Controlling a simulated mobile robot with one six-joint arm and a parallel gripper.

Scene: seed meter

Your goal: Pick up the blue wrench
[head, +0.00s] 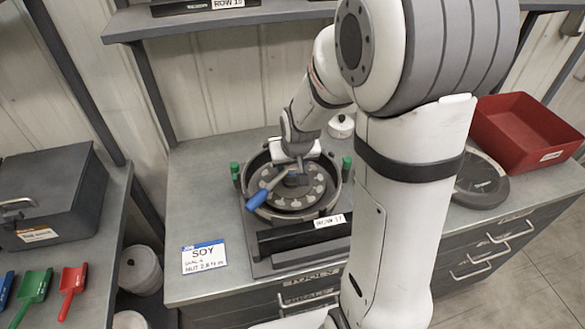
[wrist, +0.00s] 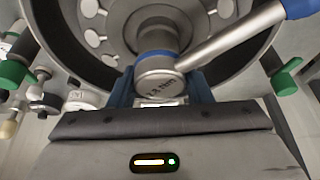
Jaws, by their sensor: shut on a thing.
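The blue wrench (head: 256,199) has a blue handle, a grey shaft and a round grey head with a blue band. Its handle points to the front left in the head view. In the wrist view the wrench (wrist: 222,43) runs from its head in the middle to the upper right. My gripper (wrist: 160,84) is shut on the wrench head, one finger on each side. In the head view my gripper (head: 294,166) is over the middle of the round seed meter (head: 276,213). The wrench head is at the meter's hub; I cannot tell whether it touches it.
Green knobs (head: 347,163) stand at the meter's sides. A black box labelled ROW 11 (head: 290,237) lies in front. A SOY card (head: 204,257) is at the left on the bench. A red bin (head: 525,130) and a dark round scale (head: 481,181) are at the right.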

